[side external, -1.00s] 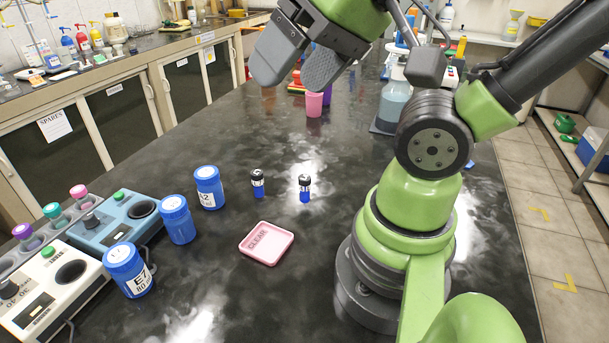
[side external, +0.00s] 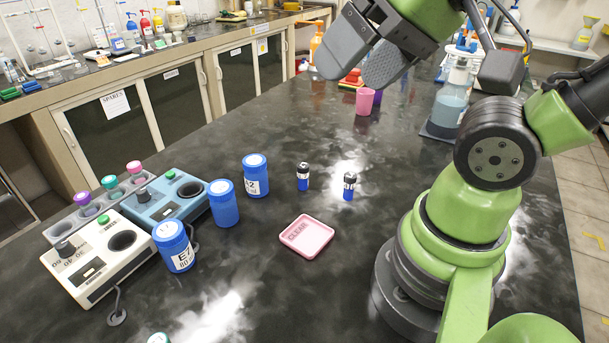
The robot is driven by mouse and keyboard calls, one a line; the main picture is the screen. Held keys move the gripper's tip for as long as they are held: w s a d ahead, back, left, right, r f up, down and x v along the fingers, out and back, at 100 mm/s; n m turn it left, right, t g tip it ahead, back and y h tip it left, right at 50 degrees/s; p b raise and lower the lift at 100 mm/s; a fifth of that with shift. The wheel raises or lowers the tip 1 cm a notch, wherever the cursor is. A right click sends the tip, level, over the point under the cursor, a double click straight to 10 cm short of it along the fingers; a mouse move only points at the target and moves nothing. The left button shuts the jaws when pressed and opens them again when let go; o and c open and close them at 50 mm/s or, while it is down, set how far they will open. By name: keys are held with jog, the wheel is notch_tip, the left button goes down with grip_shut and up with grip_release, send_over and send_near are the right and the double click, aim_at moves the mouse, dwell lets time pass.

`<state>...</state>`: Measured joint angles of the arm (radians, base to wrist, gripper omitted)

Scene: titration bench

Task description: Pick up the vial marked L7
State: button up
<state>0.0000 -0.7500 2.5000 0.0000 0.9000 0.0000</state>
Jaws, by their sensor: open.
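One is the left vial (side external: 303,177) and the other is the right vial (side external: 349,186). Their markings are too small to read, so I cannot tell which is L7. My gripper (side external: 350,70) is open and empty, high above the bench. It appears above the vials in the picture and apart from them.
A pink tray marked CLEAR (side external: 322,252) lies in front of the vials. Blue jars (side external: 257,178), (side external: 223,205), (side external: 174,249) stand left, beside a blue device (side external: 158,206) and a white device (side external: 97,268). A pink cup (side external: 364,101) and a bottle (side external: 451,103) stand farther back.

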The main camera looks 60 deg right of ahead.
dwell(0.4)
jog(key=c, duration=0.4)
jog(key=shift+o, duration=0.2)
jog(key=g+h, duration=0.2)
jog(key=g, duration=0.5)
send_over(303, 165)
notch_tip(303, 165, down, 17)
jog(key=shift+m, duration=0.4)
jog(key=f, duration=0.5)
jog(key=shift+s+f, duration=0.2)
jog(key=shift+f, duration=0.1)
jog(key=shift+w+f, duration=0.2)
jog(key=shift+f, duration=2.7)
